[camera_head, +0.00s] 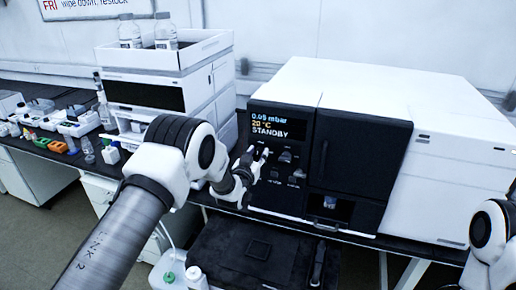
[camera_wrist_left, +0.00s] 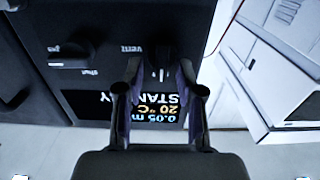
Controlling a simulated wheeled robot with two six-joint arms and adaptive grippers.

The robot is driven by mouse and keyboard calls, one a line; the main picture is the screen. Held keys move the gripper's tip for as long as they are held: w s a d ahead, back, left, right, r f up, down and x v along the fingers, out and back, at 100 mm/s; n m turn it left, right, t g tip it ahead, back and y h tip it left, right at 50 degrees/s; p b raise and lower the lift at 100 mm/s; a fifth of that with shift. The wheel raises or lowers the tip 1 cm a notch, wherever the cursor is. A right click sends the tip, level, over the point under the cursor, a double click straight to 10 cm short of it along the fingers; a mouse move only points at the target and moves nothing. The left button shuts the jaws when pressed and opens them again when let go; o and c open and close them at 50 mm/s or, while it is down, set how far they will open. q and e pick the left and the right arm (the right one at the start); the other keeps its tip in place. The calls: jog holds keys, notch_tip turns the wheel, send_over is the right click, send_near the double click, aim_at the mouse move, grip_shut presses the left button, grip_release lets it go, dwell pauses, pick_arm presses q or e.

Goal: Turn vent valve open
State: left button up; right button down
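The vent valve is a dark knob (camera_wrist_left: 160,62) with a light pointer line, beside a "vent" label in the left wrist view, which shows the panel upside down. My left gripper (camera_wrist_left: 160,72) is open, with one finger on each side of the knob and a gap visible to each finger. In the head view my left gripper (camera_head: 262,152) is at the front panel of the white and black instrument (camera_head: 285,185), just below its display, and hides the vent knob there. The display (camera_head: 275,125) reads 0.05 mbar, 20 °C, STANDBY. My right gripper is out of view.
A second knob (camera_wrist_left: 75,57), marked "gas" and "shut", is beside the vent knob. More small controls (camera_head: 285,157) are to the gripper's right. A white stacked unit (camera_head: 155,85) with bottles on top stands left. A black case (camera_head: 245,255) is below the bench edge.

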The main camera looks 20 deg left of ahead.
pick_arm(q)
jog(key=shift+w+r, duration=0.1)
jog(key=shift+w, duration=0.25)
jog(key=shift+s+a, duration=0.1)
jog(key=shift+s, duration=0.05)
jog(key=shift+c, duration=0.3)
grip_shut()
